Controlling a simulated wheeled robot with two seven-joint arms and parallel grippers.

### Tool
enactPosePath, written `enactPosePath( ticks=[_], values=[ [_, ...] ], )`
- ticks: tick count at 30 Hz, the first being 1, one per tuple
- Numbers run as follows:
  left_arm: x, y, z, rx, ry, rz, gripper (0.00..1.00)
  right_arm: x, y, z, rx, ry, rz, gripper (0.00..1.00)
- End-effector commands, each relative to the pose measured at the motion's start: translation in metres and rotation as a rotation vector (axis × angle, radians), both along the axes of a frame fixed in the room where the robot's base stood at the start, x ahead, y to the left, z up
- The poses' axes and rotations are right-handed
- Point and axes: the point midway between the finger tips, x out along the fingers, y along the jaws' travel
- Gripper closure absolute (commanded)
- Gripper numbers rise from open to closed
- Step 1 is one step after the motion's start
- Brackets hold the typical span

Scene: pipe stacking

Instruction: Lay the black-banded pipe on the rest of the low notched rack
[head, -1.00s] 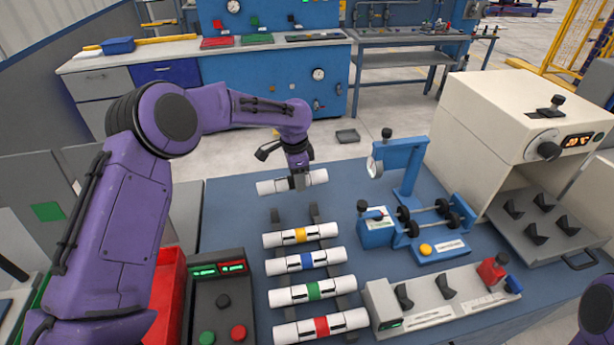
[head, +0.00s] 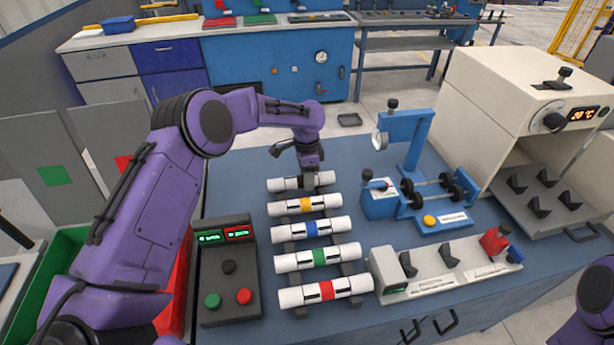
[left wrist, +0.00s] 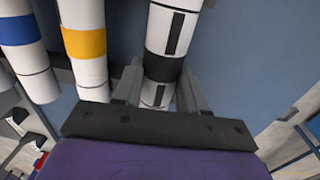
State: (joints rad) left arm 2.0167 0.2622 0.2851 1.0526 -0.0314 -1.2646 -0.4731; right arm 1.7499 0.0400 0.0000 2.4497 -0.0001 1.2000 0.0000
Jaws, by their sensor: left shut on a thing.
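The black-banded pipe (head: 281,185) is white with a dark middle band. It lies level at the far end of the low notched rack (head: 301,313), in line behind the yellow-banded pipe (head: 304,205). My left gripper (head: 308,181) comes down from above and is shut on its middle. In the left wrist view the pipe (left wrist: 174,30) runs between the two fingers (left wrist: 158,88), beside the yellow-banded pipe (left wrist: 84,43). Whether it touches the rack's rest is hidden by the pipe and fingers. My right gripper is out of view.
Blue-banded (head: 312,229), green-banded (head: 318,257) and red-banded (head: 326,291) pipes lie nearer on the rack. A blue gauge stand (head: 405,150) and a grey V-block fixture (head: 440,270) stand to the right. A button box (head: 228,275) stands left.

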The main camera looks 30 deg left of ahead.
Motion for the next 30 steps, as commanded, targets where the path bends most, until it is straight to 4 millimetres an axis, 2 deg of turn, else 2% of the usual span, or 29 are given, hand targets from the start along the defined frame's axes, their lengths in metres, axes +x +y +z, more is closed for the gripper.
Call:
enactPosePath(
  ticks=[27, 28, 30],
  values=[
    [0.0, 0.0, -0.011, 0.0, -0.001, 0.001, 0.96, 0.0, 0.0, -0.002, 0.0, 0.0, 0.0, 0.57],
    [0.0, 0.0, -0.01, 0.0, -0.001, 0.001, 0.49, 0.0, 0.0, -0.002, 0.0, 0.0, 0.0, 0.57],
    [0.0, 0.0, -0.01, 0.0, -0.001, 0.001, 0.29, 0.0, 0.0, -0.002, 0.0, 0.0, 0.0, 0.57]
  ],
)
